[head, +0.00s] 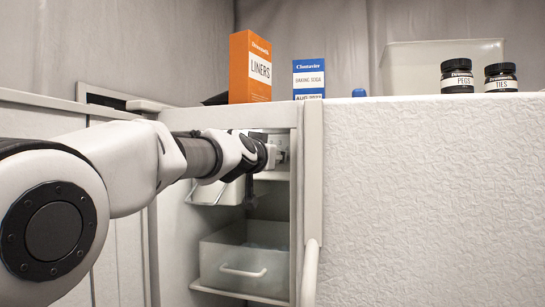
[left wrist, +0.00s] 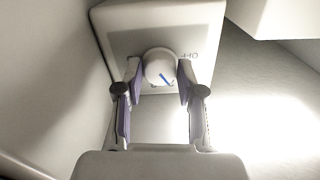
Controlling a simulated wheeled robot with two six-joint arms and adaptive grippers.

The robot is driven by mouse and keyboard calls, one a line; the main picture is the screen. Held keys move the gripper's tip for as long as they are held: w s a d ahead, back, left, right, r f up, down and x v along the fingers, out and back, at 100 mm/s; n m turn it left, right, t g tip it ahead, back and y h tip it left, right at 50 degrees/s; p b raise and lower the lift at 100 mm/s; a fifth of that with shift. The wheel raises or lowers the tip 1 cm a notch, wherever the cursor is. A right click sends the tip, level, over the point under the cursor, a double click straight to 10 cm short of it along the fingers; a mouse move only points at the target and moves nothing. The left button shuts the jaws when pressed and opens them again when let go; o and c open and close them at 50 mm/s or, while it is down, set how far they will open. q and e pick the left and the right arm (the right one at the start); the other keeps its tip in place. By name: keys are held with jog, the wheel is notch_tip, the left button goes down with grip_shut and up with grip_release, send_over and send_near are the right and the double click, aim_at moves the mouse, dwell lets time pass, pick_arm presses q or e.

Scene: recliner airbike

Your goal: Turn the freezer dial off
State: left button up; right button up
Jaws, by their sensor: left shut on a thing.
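The freezer dial (left wrist: 159,66) is a round white knob with a blue line slanting toward the lower right. My left gripper (left wrist: 159,74) is shut on the dial, one finger on each side. In the head view my left arm reaches into the open freezer (head: 296,200), and the gripper (head: 272,156) is at the upper part of the compartment. The dial's face is hidden there. My right gripper is not in view.
Below my arm are an upper freezer drawer (head: 210,193) and a clear lower drawer (head: 243,270). On top stand an orange liners box (head: 250,68), a baking soda box (head: 308,79), jars (head: 457,77) and a bin (head: 420,62).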

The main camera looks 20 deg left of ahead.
pick_arm(q)
jog(key=n, duration=0.3)
jog(key=shift+r, duration=0.1)
jog(key=n, duration=0.7)
jog(key=o, duration=0.4)
jog(key=shift+o, duration=0.9)
jog(key=shift+w, duration=0.15)
